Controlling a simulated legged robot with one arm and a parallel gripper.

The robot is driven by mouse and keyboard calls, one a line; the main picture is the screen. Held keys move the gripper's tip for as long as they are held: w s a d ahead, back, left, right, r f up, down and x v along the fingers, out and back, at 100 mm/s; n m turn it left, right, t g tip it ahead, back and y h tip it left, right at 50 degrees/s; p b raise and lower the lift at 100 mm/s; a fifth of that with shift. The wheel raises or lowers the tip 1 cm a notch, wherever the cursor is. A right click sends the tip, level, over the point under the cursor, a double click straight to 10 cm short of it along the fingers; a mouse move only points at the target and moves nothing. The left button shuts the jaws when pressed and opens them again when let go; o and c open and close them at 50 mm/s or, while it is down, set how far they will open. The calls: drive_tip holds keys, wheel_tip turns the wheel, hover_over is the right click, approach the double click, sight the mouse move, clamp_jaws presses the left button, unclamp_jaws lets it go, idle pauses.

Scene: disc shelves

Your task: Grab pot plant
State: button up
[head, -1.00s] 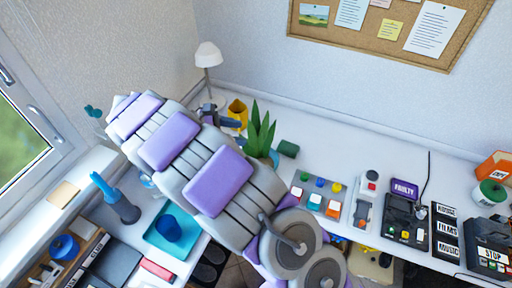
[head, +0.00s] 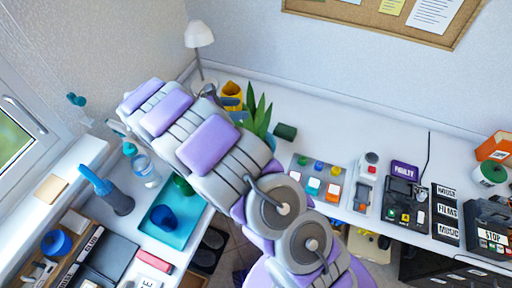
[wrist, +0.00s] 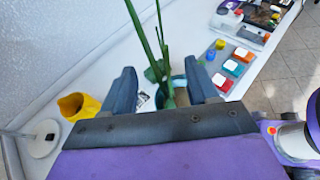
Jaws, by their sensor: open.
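The pot plant shows long green leaves (head: 258,115) in the head view, behind my arm; its pot is mostly hidden there. In the wrist view the green stems (wrist: 160,58) rise between my gripper's fingers, and part of a teal pot (wrist: 176,95) shows behind the palm edge. My gripper (wrist: 162,85) is open, with one dark finger on each side of the plant. I cannot tell whether either finger touches the pot. In the head view the gripper is largely hidden by my arm.
A yellow pot (wrist: 80,106) stands left of the gripper in the wrist view, near a white lamp base (wrist: 38,138). A button panel (head: 316,178) and a dark green block (head: 285,131) lie to the right of the plant. The desk's back strip (head: 340,120) is clear.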

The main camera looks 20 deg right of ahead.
sight(254, 107)
drive_tip(key=shift+b+x, duration=1.2)
drive_tip(key=shift+x, duration=2.3)
drive_tip(key=shift+r, duration=0.15)
drive_tip(key=shift+a, duration=0.1)
clamp_jaws()
